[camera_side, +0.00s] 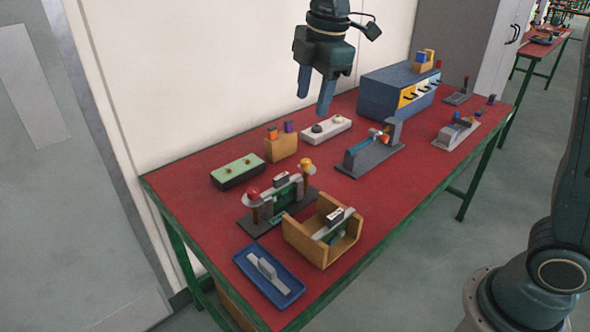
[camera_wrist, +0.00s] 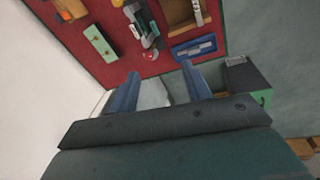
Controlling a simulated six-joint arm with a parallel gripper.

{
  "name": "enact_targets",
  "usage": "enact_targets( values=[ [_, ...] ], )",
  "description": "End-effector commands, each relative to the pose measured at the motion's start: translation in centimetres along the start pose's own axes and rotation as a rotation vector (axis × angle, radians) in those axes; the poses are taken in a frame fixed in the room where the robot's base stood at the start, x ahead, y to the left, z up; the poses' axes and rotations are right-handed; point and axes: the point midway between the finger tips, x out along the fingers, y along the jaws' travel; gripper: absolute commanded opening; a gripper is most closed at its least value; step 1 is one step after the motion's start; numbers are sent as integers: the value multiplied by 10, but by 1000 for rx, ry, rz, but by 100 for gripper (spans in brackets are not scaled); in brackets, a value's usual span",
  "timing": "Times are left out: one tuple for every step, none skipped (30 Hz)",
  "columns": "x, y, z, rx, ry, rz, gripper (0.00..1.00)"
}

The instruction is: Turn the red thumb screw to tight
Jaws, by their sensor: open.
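The red thumb screw (camera_side: 253,193) is a round red knob on a post at the left end of a grey fixture (camera_side: 263,226). It also shows as a small red spot in the wrist view (camera_wrist: 149,55), near the gap between my fingertips. A yellow knob (camera_side: 305,163) tops the fixture's other post, and a green board stands between the posts. My gripper (camera_side: 313,105) is open and empty, high above the table and well apart from the screw. Its two blue fingers also show in the wrist view (camera_wrist: 160,72). Whether the screw is loose or tight cannot be told.
A wooden box (camera_side: 295,238) and a blue tray (camera_side: 285,297) are close in front of the fixture. A green-topped block (camera_side: 238,172) and a wooden block (camera_side: 281,149) stand behind it. A grey fixture (camera_side: 369,157) and a blue cabinet (camera_side: 378,99) stand farther right.

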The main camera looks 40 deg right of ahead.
Motion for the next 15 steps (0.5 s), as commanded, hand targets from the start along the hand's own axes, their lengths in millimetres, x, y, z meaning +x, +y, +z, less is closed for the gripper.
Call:
enact_targets(
  values=[
    [9,9,-7,-53,-4,-15,49],
    [13,14,-11,-87,-5,-22,49],
    [19,20,-16,-132,-7,-32,49],
    [23,24,-20,-166,-9,-41,49],
    [28,29,-23,-199,-10,-48,49],
    [34,34,-28,-243,-10,-58,49],
    [40,39,-32,-277,-11,-66,49],
    [45,42,-36,-311,-11,-74,49],
    [52,47,-41,-356,-12,-85,49],
    [57,51,-45,-390,-11,-92,49],
    [63,55,-49,-423,-11,-100,49],
    [71,59,-54,-469,-10,-111,49],
    [77,62,-57,-501,-10,-120,49],
    [82,65,-60,-533,-8,-127,49],
    [90,69,-65,-575,-7,-135,49]
  ],
)
